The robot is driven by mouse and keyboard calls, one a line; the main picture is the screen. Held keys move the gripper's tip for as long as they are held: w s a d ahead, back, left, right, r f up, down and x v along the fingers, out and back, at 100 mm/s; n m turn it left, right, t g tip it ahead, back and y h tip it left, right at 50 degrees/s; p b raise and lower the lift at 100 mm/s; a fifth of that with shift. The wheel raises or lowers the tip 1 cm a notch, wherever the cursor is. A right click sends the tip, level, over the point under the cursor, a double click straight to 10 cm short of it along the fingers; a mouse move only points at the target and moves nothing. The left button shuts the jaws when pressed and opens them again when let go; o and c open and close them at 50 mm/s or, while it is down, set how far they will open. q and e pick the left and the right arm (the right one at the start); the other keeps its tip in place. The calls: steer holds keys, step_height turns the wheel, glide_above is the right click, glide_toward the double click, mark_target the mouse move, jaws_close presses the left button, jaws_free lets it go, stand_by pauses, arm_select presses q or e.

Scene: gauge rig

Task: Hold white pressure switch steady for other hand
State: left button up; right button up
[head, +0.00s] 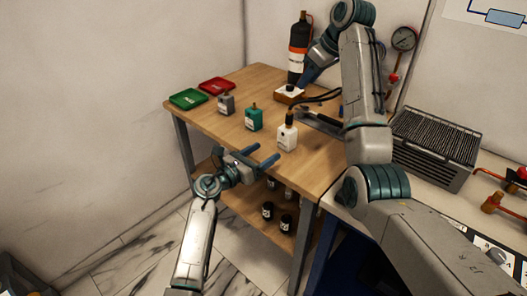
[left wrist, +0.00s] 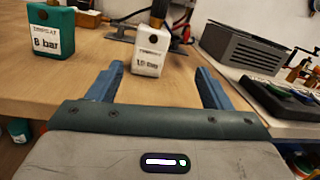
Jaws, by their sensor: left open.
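The white pressure switch (head: 287,138) stands upright near the table's front edge, with a dark and brass fitting on top. In the left wrist view the white pressure switch (left wrist: 151,52) shows ahead, between the lines of the two fingers and beyond their tips. My left gripper (head: 262,153) is open and empty at the table's front edge, just short of the switch and apart from it. My right gripper (head: 303,80) is at the back of the table by a small wooden block with a white top (head: 289,95); its fingers are too small to read.
A teal switch (head: 254,119) and a grey switch (head: 226,104) stand left of the white one. Green (head: 188,98) and red (head: 217,85) trays lie at the far left. A black bottle (head: 298,50) stands behind. A grey ribbed box (head: 436,148) is on the right bench.

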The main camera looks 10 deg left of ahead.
mark_target(283, 139)
arm_select(q)
steer(key=shift+w+d+f+m+y, duration=0.1)
steer(key=shift+w+d+m+y, duration=0.15)
steer(key=shift+w+m+y, duration=0.45)
steer(key=shift+w+d, duration=0.15)
steer(key=shift+w, duration=0.25)
steer(key=x, duration=1)
steer(key=shift+d, duration=0.1)
steer(key=c, duration=1.2)
steer(key=shift+c, duration=0.2)
